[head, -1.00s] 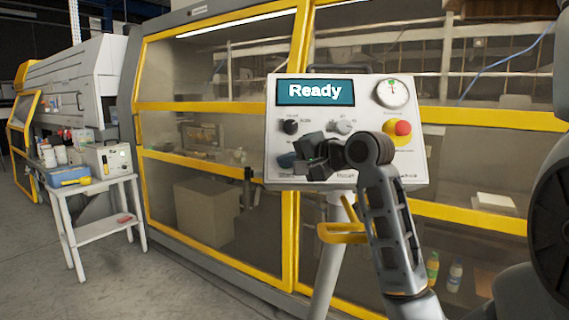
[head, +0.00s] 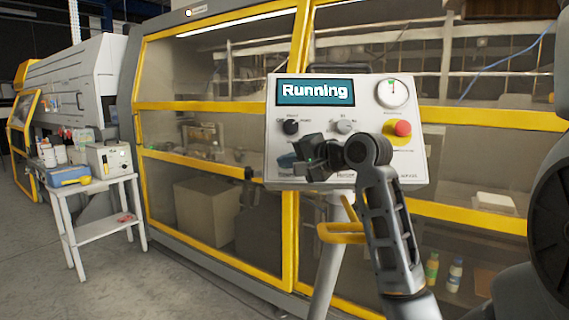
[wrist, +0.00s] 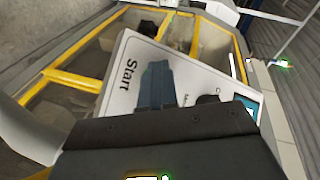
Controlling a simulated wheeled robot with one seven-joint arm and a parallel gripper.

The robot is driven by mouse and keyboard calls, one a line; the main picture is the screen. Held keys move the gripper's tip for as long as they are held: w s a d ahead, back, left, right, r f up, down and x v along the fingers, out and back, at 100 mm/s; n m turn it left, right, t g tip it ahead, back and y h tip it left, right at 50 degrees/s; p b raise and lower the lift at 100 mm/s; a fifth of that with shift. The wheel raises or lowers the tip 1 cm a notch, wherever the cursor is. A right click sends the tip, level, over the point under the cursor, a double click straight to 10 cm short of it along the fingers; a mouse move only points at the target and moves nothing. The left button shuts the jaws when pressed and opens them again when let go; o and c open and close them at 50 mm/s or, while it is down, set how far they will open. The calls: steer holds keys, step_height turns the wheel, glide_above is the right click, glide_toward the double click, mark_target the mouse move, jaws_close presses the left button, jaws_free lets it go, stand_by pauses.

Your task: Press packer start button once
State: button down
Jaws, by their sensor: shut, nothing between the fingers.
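The packer's control box (head: 350,108) stands on a white post, and its teal display (head: 315,92) reads "Running". My gripper (head: 306,160) is shut and empty, in front of the lower left part of the panel. Part of a dark blue button (head: 286,160) shows just left of my gripper. In the wrist view my closed fingers (wrist: 156,85) lie over the white panel (wrist: 118,100), next to the printed word "Start". The fingers hide the start button there, so I cannot tell whether they touch it.
A red emergency knob (head: 403,128), a round dial (head: 393,93) and black and grey knobs (head: 291,127) are on the panel. The yellow-framed packer enclosure (head: 215,106) stands behind. A white side table (head: 100,185) is at the left, with open floor before it.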

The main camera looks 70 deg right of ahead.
steer(key=shift+r, duration=0.1)
steer(key=shift+s+a+r+p, duration=0.2)
steer(key=shift+a+r+p, duration=0.1)
steer(key=shift+a+p, duration=0.4)
steer(key=shift+d, duration=0.1)
steer(key=a+p, duration=0.1)
steer(key=s+a+r+p, duration=0.1)
steer(key=a+r+p, duration=0.1)
steer(key=a, duration=0.1)
steer(key=shift+s+a+r+p, duration=0.1)
steer(key=shift+s+r+p, duration=0.15)
steer(key=shift+p, duration=0.15)
stand_by(0.6)
